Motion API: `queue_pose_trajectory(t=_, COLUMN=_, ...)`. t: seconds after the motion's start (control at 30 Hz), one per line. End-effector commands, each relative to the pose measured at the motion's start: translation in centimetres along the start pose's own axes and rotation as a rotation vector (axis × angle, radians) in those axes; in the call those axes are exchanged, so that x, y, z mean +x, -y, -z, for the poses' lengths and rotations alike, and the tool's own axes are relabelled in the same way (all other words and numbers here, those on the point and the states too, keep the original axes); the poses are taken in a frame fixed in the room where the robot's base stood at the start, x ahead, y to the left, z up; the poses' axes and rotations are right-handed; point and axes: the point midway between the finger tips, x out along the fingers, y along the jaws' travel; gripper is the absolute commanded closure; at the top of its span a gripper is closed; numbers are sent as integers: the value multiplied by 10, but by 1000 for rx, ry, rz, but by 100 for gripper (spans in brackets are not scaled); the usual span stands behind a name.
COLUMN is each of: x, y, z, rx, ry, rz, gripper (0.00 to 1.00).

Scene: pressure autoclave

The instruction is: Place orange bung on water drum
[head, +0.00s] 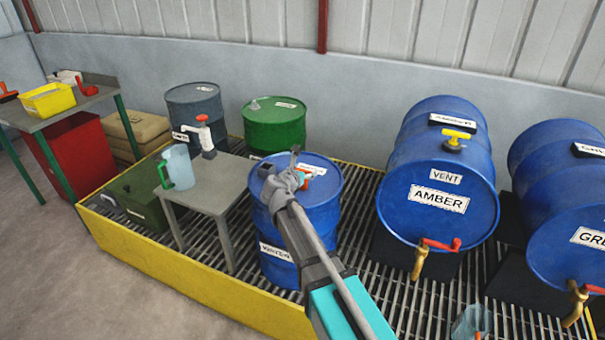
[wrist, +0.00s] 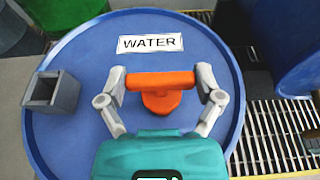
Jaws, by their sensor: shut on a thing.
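The blue water drum (head: 325,212) stands upright on the grating. Its top, with a WATER label (wrist: 150,43), fills much of the wrist view. My gripper (wrist: 161,84) is over the drum top. It is shut on the orange bung (wrist: 160,100), with one finger at each end of the bung's crossbar handle. The bung's round lower part is over or on the drum top, and I cannot tell whether it touches. The orange bung also shows in the head view (head: 314,171), partly hidden by my gripper. Any hole under the bung is hidden.
A grey square fitting (wrist: 52,92) stands on the drum top at left. A small table (head: 213,187) with a jug (head: 179,168) and pump is left of the drum. The AMBER drum (head: 437,190) lies to the right. A green drum (head: 275,125) stands behind.

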Motion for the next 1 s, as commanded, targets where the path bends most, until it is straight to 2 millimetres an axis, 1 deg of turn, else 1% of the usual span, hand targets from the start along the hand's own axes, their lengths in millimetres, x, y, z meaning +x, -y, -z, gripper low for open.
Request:
queue_pose_trajectory(t=0.3, x=1, y=0, z=4, rx=0, ry=0, rz=0, gripper=64)
queue_pose_trajectory(t=0.33, x=1, y=0, z=3, rx=0, ry=0, rz=0, gripper=10)
queue_pose_trajectory(t=0.4, x=1, y=0, z=2, rx=0, ry=0, rz=0, gripper=0)
queue_pose_trajectory(t=0.83, x=0, y=0, z=2, rx=0, ry=0, rz=0, gripper=0)
queue_pose_trajectory(t=1.0, x=-1, y=0, z=-2, rx=0, ry=0, rz=0, gripper=0)
